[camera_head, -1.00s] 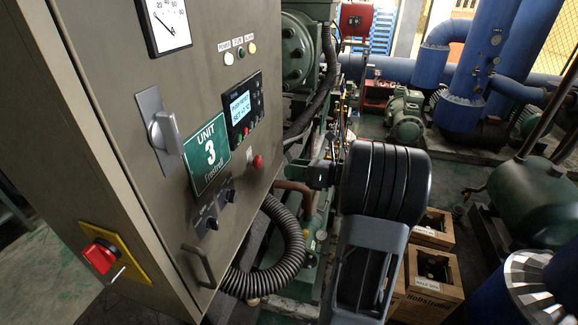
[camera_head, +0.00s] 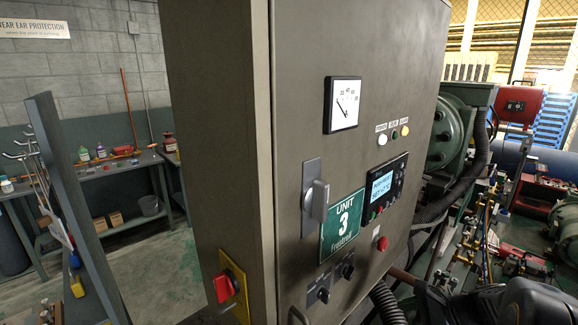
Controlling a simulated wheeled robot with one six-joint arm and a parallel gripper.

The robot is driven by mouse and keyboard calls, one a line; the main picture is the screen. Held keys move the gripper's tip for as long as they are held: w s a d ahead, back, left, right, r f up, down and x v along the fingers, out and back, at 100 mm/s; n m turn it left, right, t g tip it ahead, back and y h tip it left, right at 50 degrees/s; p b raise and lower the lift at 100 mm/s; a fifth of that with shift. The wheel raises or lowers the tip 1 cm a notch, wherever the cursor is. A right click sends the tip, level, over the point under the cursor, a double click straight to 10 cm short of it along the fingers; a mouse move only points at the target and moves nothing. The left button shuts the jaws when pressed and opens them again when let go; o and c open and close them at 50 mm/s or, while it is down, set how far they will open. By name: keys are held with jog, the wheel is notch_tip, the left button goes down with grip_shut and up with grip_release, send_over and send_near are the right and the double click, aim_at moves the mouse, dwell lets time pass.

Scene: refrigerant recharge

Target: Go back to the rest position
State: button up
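My arm shows as a dark, rounded black link (camera_head: 530,303) in the bottom right corner, in front of the machinery. My gripper is hard to make out among dark parts to the left of that link; its fingers cannot be told open or shut. Nothing held can be seen. The grey-brown control cabinet (camera_head: 300,70) fills the middle, with a green "UNIT 3" plate (camera_head: 342,226), a lit display (camera_head: 382,187), a grey handle switch (camera_head: 315,200) and a red rotary switch on yellow (camera_head: 226,288).
A workbench (camera_head: 125,225) with bottles stands against the block wall at left. A slanted grey-blue post (camera_head: 75,200) stands before it. Open floor (camera_head: 160,275) lies between bench and cabinet. Green machinery (camera_head: 455,135) and hoses crowd the right.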

jog(key=s+a+r+n+h+b, duration=0.1)
jog(key=s+a+n+h, duration=0.3)
jog(key=n, duration=0.5)
jog(key=s+a+r+n+h+b, duration=0.1)
jog(key=s+a+r+n+h, duration=0.2)
jog(key=a+n, duration=0.4)
jog(key=s+n+h, duration=0.1)
jog(key=n, duration=0.2)
jog(key=shift+a+r, duration=0.35)
jog(key=shift+a, duration=0.05)
jog(key=shift+c, duration=0.5)
dwell(1.0)
